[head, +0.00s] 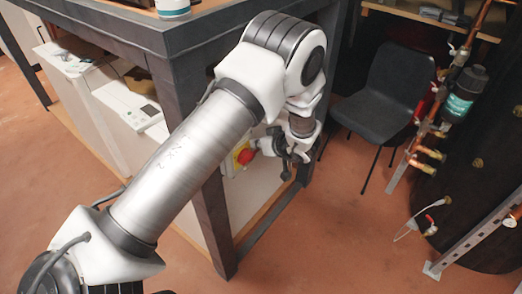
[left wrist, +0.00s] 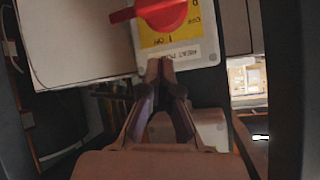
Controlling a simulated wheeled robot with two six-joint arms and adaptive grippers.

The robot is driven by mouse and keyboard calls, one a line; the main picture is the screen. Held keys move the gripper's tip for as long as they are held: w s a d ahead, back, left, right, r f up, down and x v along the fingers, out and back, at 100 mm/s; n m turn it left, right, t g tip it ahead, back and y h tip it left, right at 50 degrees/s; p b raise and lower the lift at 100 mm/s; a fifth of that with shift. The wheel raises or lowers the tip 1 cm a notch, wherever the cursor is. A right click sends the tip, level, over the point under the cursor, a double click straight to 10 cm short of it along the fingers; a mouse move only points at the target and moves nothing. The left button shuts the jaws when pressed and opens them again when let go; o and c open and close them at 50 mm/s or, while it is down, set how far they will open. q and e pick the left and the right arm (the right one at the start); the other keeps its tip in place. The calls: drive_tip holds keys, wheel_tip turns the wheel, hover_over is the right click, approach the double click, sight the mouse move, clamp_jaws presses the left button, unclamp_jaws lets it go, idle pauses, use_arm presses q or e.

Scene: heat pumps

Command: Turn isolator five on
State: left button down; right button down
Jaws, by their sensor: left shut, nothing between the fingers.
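The isolator has a red rotary knob (left wrist: 160,12) on a yellow plate (left wrist: 180,35) marked "1 ON", upside down in the left wrist view. The knob's handle sticks out to the left there. A white label below the plate is too small to read fully, so I cannot confirm a number. In the head view the isolator (head: 243,155) shows red and yellow inside the bench frame. My left gripper (head: 284,160) is just right of it. In the left wrist view my left gripper (left wrist: 160,66) is shut and empty, its tips at the label; contact is unclear.
The dark bench frame's leg (head: 213,215) stands left of the isolator. A black chair (head: 388,90) is behind to the right. Copper pipework with a dark cylinder (head: 463,90) stands at the right. The floor (head: 330,235) in front is clear.

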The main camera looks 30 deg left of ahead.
use_arm(q)
drive_tip(key=w+d+r+n+g+h, duration=0.1)
drive_tip(key=w+d+r+n+g, duration=0.1)
drive_tip(key=w+d+r+n, duration=0.2)
drive_tip(key=shift+d+r+n+h, duration=0.35)
drive_tip(key=shift+d+r, duration=0.25)
drive_tip(key=shift+r, duration=0.35)
hover_over(250, 154)
drive_tip(key=w+d, duration=0.2)
drive_tip(key=w, duration=0.1)
wheel_tip(250, 154, down, 8)
drive_tip(key=r, duration=0.1)
drive_tip(key=shift+w+a+f+b, duration=0.1)
drive_tip(key=shift+f+b, duration=0.1)
drive_tip(key=shift+f, duration=0.85)
drive_tip(key=shift+w+a+f+b, duration=0.1)
drive_tip(key=shift+f+b, duration=0.05)
drive_tip(key=shift+f, duration=0.9)
drive_tip(key=shift+d, duration=0.1)
